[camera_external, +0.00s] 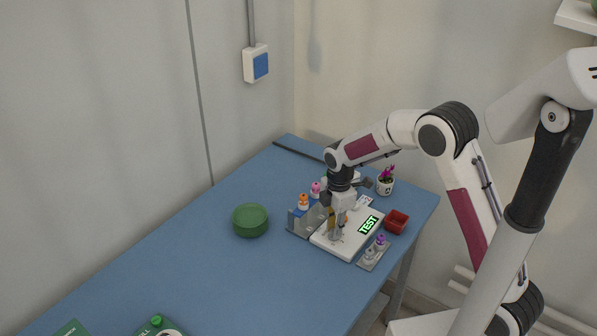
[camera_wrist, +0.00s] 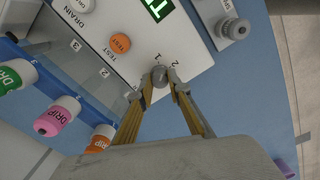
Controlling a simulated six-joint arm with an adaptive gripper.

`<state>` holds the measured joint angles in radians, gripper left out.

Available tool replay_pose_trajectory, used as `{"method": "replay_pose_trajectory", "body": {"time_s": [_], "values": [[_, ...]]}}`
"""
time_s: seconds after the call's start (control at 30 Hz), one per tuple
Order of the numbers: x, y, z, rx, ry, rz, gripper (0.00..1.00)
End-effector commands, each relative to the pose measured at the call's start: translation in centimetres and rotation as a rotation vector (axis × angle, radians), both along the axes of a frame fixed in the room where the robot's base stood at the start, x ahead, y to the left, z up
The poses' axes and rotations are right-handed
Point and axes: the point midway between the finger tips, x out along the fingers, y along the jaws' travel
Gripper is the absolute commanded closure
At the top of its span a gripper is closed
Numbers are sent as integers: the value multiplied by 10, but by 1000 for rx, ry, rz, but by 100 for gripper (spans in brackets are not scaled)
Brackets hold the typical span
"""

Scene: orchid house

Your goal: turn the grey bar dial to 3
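The grey bar dial (camera_wrist: 159,76) sits on the white panel (camera_wrist: 193,62) in the wrist view. The printed numbers 1 and 2 show beside it; no 3 is visible by it. The bar's end lies near the 1, but I cannot tell its exact setting. My gripper (camera_wrist: 157,84) has its two fingertips close on either side of the bar and looks closed on it. In the external view my gripper (camera_external: 337,232) points down over the white panel (camera_external: 345,246), and the dial is too small to make out there.
An orange TEST button (camera_wrist: 120,43), a white DRAIN knob (camera_wrist: 82,5) and a lit green display (camera_external: 369,225) are on the panel. A rack of DRIP bottles (camera_wrist: 57,116) stands beside it. A red tray (camera_external: 396,222), flower pot (camera_external: 385,186) and green dish (camera_external: 250,220) are nearby.

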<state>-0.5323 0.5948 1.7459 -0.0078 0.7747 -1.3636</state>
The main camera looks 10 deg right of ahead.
Motion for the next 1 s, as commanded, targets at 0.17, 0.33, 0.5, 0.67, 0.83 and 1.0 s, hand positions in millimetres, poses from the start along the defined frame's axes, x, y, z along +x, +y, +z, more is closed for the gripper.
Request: {"method": "replay_pose_trajectory", "body": {"time_s": [0.17, 0.33, 0.5, 0.67, 0.83, 1.0], "values": [[0, 0, 0, 0, 0, 0, 100], [0, 0, 0, 0, 0, -10, 100], [0, 0, 0, 0, 0, -47, 100], [0, 0, 0, 0, 0, -114, 100], [0, 0, 0, 0, 0, -219, 100], [0, 1, 0, 0, 0, -351, 100]]}}
